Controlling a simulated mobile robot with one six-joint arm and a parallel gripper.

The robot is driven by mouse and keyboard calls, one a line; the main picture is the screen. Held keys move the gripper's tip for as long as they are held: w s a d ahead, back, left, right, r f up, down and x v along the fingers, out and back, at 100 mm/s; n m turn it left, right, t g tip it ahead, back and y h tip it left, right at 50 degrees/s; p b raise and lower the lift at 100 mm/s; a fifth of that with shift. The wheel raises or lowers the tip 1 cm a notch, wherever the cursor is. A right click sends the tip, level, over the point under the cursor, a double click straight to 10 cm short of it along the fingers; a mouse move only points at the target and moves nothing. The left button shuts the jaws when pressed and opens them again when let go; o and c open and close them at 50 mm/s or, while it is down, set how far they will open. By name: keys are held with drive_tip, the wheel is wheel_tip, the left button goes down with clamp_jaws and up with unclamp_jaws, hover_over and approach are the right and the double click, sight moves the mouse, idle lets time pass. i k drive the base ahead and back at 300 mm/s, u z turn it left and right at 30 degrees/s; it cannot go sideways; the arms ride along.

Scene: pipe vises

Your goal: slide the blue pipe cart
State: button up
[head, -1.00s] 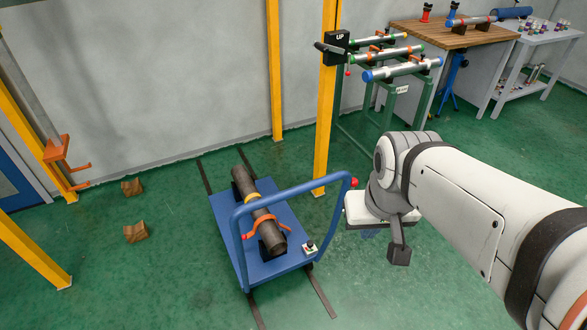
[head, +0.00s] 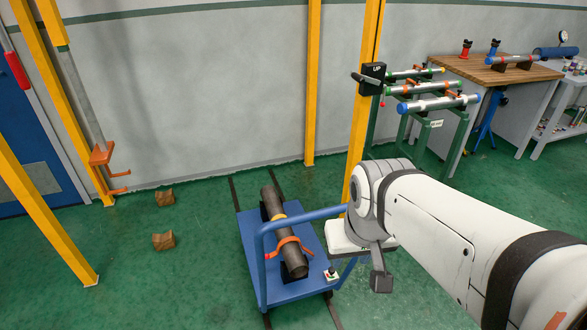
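The blue pipe cart (head: 255,241) stands on dark floor rails in the lower middle of the head view. A dark pipe (head: 276,211) lies along its deck, with a yellow band and an orange clamp around it. The cart's blue push handle (head: 300,219) rises at its near side, and its right end passes behind my arm. A small box with a red button (head: 331,275) sits at the deck's near right corner. My gripper (head: 381,281) is right of the cart, near the handle's right end. Its fingers are mostly hidden, so I cannot tell whether it touches the handle.
Two wooden chocks (head: 164,240) lie on the green floor left of the cart. Yellow posts (head: 313,90) stand behind it and at the left. A green pipe rack (head: 424,150) and a wooden workbench (head: 490,72) stand at the right. Floor left of the cart is mostly clear.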

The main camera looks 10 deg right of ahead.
sight(273, 286)
drive_tip(key=u, duration=0.15)
drive_tip(key=k, duration=0.95)
drive_tip(key=z, duration=0.8)
drive_tip(key=i, duration=1)
